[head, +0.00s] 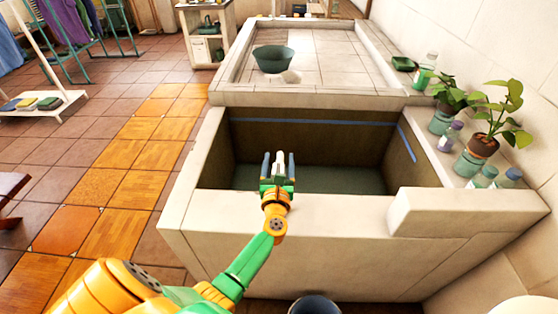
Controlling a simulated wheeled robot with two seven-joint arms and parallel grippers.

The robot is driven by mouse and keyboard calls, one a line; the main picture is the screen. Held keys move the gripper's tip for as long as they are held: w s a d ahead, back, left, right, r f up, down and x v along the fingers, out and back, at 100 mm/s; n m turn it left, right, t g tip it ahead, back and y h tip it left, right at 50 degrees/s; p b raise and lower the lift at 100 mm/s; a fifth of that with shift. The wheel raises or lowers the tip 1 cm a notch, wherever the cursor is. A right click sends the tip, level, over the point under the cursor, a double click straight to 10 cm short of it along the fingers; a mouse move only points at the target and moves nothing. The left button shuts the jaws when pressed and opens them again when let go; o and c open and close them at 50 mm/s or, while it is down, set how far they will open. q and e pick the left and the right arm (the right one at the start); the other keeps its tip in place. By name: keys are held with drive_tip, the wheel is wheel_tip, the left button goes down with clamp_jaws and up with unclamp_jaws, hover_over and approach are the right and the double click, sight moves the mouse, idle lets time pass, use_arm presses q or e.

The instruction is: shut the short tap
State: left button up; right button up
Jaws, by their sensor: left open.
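My left gripper (279,158) is open, over the front part of the deep stone basin (330,215), with its two blue-grey fingers apart. A small pale piece shows between the fingers; I cannot tell whether it is part of the gripper or of a tap behind it. I cannot make out the short tap for certain anywhere in the head view. The basin has dark inner walls with a blue line and a dark greenish bottom. My right gripper is not in view.
Potted plants (480,153) and several bottles (427,72) line the right ledge. A green-grey bowl (273,59) stands on the shallow tiled slab behind the basin. A dark round container (315,306) is at the bottom edge. Open tiled floor (130,160) lies left.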

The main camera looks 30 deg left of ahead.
use_arm(q)
drive_tip(key=shift+s+r, duration=0.1)
drive_tip(key=shift+s+d, duration=0.1)
drive_tip(key=c, duration=0.4)
clamp_jaws()
